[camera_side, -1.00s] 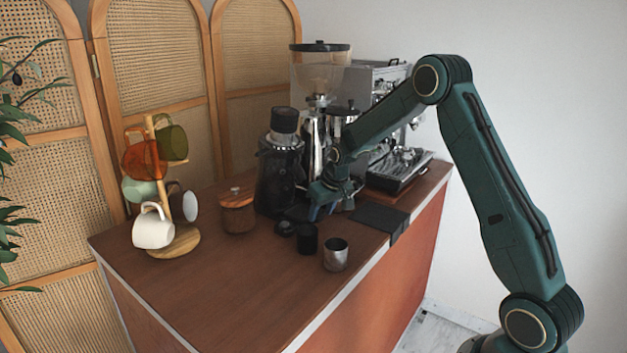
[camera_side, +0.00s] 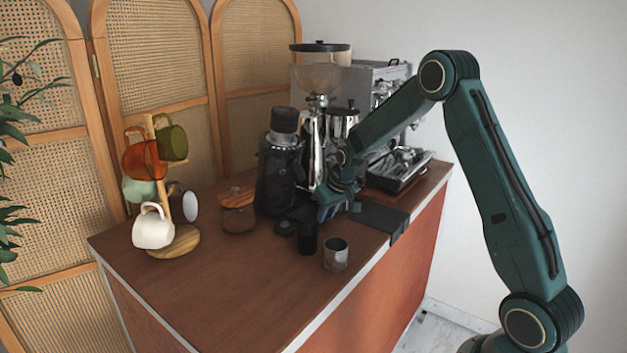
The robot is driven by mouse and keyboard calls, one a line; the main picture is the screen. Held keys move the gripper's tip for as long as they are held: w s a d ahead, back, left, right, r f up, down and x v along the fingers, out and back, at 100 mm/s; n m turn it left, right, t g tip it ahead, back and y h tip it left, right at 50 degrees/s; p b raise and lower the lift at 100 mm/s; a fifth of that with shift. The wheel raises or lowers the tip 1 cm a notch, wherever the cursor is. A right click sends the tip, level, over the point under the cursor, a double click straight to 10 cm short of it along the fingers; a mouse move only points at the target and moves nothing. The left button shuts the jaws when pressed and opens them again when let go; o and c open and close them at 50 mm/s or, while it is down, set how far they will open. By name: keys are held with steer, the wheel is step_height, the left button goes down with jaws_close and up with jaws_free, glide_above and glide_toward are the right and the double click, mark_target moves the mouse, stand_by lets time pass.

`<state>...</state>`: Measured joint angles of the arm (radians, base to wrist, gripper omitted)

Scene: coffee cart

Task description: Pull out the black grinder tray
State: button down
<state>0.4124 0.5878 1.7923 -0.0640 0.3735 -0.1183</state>
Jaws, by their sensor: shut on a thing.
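The coffee grinder (camera_side: 318,84) with a clear hopper and chrome body stands at the back of the wooden counter. My gripper (camera_side: 326,212) is low in front of the grinder's base, pointing down toward the counter. It is shut on the black grinder tray, which is mostly hidden behind the fingers and among dark objects, so its edges and exact position are hard to make out.
A black mat (camera_side: 382,219) hangs over the counter's front edge. A steel cup (camera_side: 336,255), a black cup (camera_side: 307,239) and a dark grinder (camera_side: 279,175) stand close by. An espresso machine (camera_side: 378,85) is behind. The counter's front left is clear.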

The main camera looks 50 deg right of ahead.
steer(key=s, duration=0.5)
steer(key=shift+s+d+r, duration=0.1)
steer(key=shift+s, duration=0.3)
steer(key=c, duration=1.2)
jaws_free()
steer(key=shift+c, duration=0.2)
steer(key=v, duration=1.3)
steer(key=shift+s+r, duration=0.2)
steer(key=shift+r, duration=0.1)
